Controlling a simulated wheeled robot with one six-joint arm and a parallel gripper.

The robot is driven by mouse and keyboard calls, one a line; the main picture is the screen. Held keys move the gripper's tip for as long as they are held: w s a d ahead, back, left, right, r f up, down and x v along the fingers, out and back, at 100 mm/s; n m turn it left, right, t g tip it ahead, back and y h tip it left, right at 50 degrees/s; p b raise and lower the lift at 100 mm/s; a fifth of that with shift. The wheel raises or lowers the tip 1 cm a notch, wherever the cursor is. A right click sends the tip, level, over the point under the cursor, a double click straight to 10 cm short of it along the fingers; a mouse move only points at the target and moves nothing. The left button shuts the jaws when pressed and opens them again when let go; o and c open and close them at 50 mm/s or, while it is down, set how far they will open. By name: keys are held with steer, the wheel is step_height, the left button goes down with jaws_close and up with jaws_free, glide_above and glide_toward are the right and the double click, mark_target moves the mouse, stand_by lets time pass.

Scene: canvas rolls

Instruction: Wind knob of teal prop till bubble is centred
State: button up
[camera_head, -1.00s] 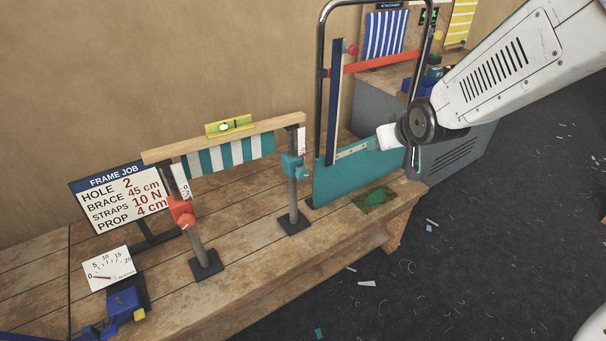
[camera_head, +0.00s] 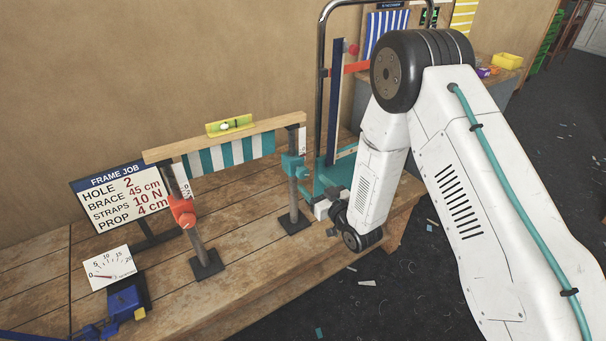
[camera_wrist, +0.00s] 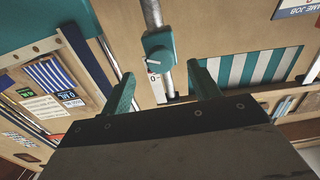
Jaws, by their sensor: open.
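The teal prop (camera_head: 292,167) stands upright at the right end of a wooden rail (camera_head: 275,124). Its teal knob (camera_wrist: 158,48) faces the wrist camera. A yellow-green spirit level (camera_head: 243,122) lies on the rail; its bubble looks left of the middle, though it is small. A red-orange prop (camera_head: 182,211) holds the rail's left end. My gripper (camera_head: 321,205) is just right of the teal prop and low in the head view. In the wrist view my gripper (camera_wrist: 163,73) is open and empty, its teal fingers either side of the prop's line, apart from the knob.
A teal and white striped cloth (camera_head: 230,154) hangs under the rail. A sign (camera_head: 122,195) reads prop 4 cm. A dial card (camera_head: 108,268) and a blue clamp (camera_head: 125,302) sit front left.

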mark_target(305, 175)
steer(key=x, duration=0.6)
steer(key=shift+w+a, duration=0.2)
steer(key=shift+w, duration=0.15)
steer(key=c, duration=1)
